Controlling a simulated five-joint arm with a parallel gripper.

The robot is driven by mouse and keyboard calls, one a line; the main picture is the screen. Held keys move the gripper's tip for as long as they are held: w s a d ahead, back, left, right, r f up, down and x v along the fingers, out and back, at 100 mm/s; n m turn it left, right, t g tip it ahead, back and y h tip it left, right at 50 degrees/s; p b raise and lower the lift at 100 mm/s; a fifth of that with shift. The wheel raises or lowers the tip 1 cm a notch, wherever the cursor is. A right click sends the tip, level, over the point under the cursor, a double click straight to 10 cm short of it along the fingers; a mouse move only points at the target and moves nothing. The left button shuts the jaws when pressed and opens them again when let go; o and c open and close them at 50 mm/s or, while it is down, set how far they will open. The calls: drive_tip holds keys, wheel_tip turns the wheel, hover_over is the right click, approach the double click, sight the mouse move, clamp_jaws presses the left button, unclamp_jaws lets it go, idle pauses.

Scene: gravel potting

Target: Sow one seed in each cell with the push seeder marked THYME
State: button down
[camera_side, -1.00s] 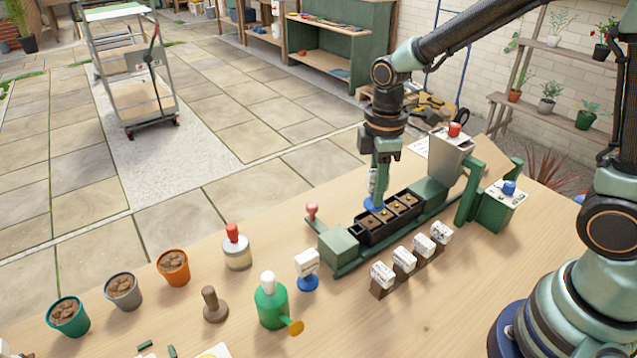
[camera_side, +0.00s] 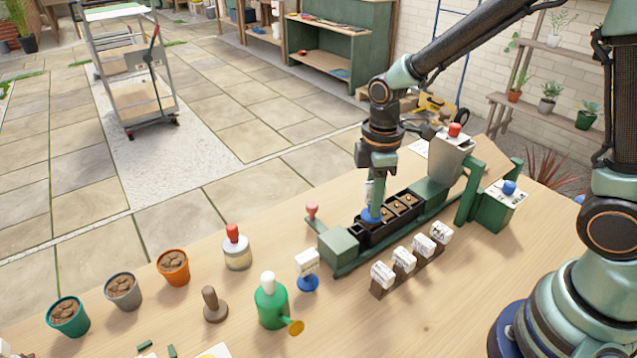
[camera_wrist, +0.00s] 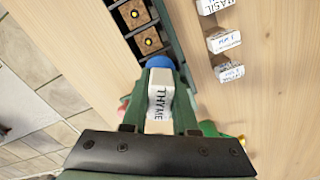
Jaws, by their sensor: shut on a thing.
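My gripper (camera_wrist: 158,125) is shut on the push seeder marked THYME (camera_wrist: 160,96), a white block with a blue end (camera_wrist: 159,62). In the side view the seeder (camera_side: 371,207) is upright, its blue end down over the near-left part of the black cell tray (camera_side: 374,238). Whether its tip touches the soil is hidden. The tray's other cells hold brown soil, and small yellow dots show in the centres of two cells in the wrist view (camera_wrist: 133,13). The cell under the seeder is hidden.
The tray sits in a green frame with a green block (camera_side: 338,245) at its left end. Several white labelled blocks (camera_side: 403,259) stand in front. Another white seeder with a blue base (camera_side: 307,271), a green watering can (camera_side: 271,303) and pots (camera_side: 173,267) stand left.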

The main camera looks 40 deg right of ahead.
drive_tip(key=shift+f, duration=0.65)
idle(0.9)
drive_tip(key=shift+r, duration=0.1)
drive_tip(key=shift+r, duration=1.45)
